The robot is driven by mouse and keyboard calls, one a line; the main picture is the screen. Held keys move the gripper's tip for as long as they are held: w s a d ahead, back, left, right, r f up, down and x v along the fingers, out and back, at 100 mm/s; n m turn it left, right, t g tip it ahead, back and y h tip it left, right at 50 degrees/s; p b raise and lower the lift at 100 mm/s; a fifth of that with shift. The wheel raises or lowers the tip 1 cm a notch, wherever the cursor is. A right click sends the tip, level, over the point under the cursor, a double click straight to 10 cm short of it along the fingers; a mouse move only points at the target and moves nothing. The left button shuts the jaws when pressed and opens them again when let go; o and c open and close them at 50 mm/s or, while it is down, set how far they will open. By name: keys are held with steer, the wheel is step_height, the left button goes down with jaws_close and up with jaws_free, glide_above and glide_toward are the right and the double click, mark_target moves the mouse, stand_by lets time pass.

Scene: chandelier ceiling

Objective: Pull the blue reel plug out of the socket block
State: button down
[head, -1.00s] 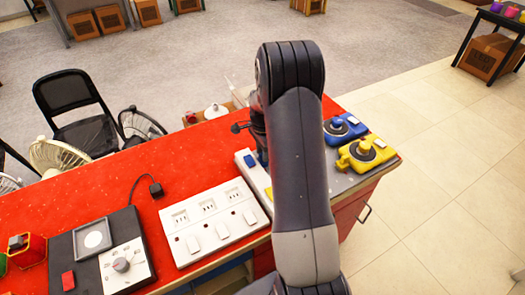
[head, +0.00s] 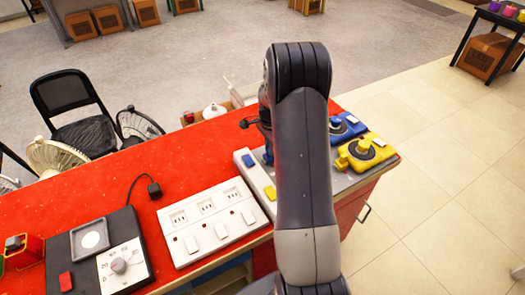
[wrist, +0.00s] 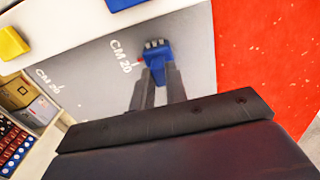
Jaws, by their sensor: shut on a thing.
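In the wrist view my gripper (wrist: 159,72) is shut on the blue plug (wrist: 156,56). Small prongs show at the plug's far end. The plug appears over a grey panel (wrist: 90,85) with "CM 20" marks; I cannot tell its height above it. In the head view the blue reel (head: 352,128) sits at the table's far right, partly behind my arm. The long white block (head: 241,157) with a blue pad (head: 248,160) and a yellow pad (head: 270,192) stands left of my arm. My arm hides much of the area around the gripper there.
A yellow reel (head: 365,153) sits beside the blue one. A white panel (head: 212,222) with slots and switches, a loose black plug (head: 154,190) and a dark dial unit (head: 105,260) are on the red table (head: 110,190). Chairs and fans stand behind its left side.

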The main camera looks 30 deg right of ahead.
steer(key=shift+d, duration=0.4)
steer(key=c, duration=1.4)
jaws_free()
steer(key=shift+a, duration=0.1)
step_height(320, 180, up, 11)
steer(key=b, duration=0.1)
steer(key=shift+b, duration=0.3)
steer(key=shift+f, duration=0.1)
step_height(320, 180, down, 10)
steer(key=shift+f+p, duration=0.15)
steer(key=shift+p, duration=0.75)
steer(key=shift+a+f+p, duration=0.15)
steer(key=shift+a, duration=0.9)
steer(key=shift+a+f+p, duration=0.1)
steer(key=shift+a+p, duration=0.05)
steer(key=shift+a, duration=0.85)
steer(key=shift+d, duration=0.15)
